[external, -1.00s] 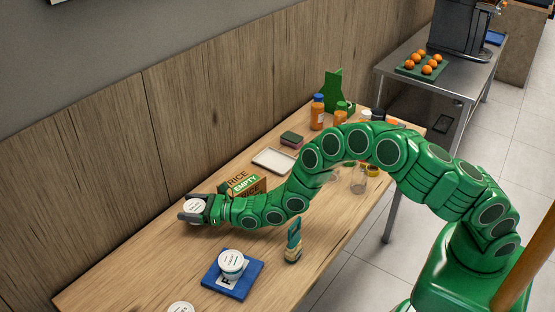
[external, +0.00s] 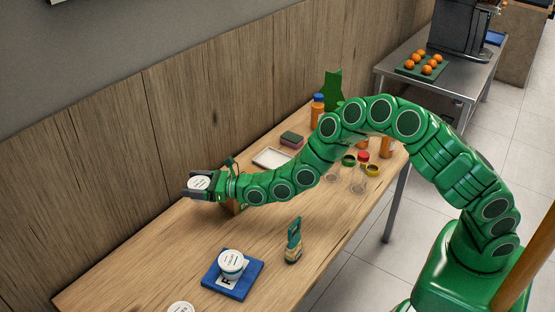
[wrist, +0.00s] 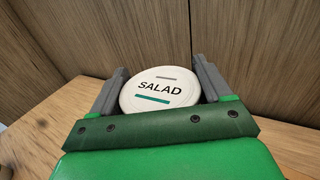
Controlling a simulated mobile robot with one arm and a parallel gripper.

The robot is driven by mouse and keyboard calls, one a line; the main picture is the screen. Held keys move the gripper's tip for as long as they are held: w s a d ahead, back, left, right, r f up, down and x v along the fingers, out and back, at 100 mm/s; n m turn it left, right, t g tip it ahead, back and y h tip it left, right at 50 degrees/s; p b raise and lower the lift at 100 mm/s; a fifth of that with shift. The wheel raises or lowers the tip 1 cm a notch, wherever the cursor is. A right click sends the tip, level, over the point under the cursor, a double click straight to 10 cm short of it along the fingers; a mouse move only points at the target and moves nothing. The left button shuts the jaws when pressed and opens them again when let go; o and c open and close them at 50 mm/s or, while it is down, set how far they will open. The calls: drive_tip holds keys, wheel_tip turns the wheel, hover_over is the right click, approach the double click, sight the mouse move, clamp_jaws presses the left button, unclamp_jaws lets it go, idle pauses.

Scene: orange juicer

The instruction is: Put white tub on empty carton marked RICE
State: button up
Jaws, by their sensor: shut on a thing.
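My gripper (external: 199,184) is shut on a white tub (external: 198,183). The tub has a round white lid reading SALAD, seen in the wrist view (wrist: 160,90) between the two grey fingers. My gripper holds it over the back left part of the table, near the wood wall. The carton marked RICE is mostly hidden behind my wrist and forearm; only a brown bit (external: 232,207) shows below them. Whether the tub is over the carton, I cannot tell.
Another white tub (external: 231,262) stands on a blue mat (external: 248,281). A white lid (external: 181,307) shows at the bottom edge. A tray (external: 272,158), sponge (external: 292,138) and several jars lie further back.

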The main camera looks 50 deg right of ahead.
drive_tip(key=s+d+r, duration=0.2)
drive_tip(key=d+r, duration=0.1)
drive_tip(key=d, duration=0.4)
drive_tip(key=s+d+r, duration=0.2)
drive_tip(key=d+r, duration=0.1)
drive_tip(key=d, duration=0.5)
drive_tip(key=shift+a+f, duration=0.15)
drive_tip(key=shift+f, duration=3.65)
drive_tip(key=o, duration=1.1)
drive_tip(key=shift+s+d, duration=0.4)
drive_tip(key=shift+s, duration=0.05)
drive_tip(key=v, duration=1)
drive_tip(key=shift+s, duration=0.45)
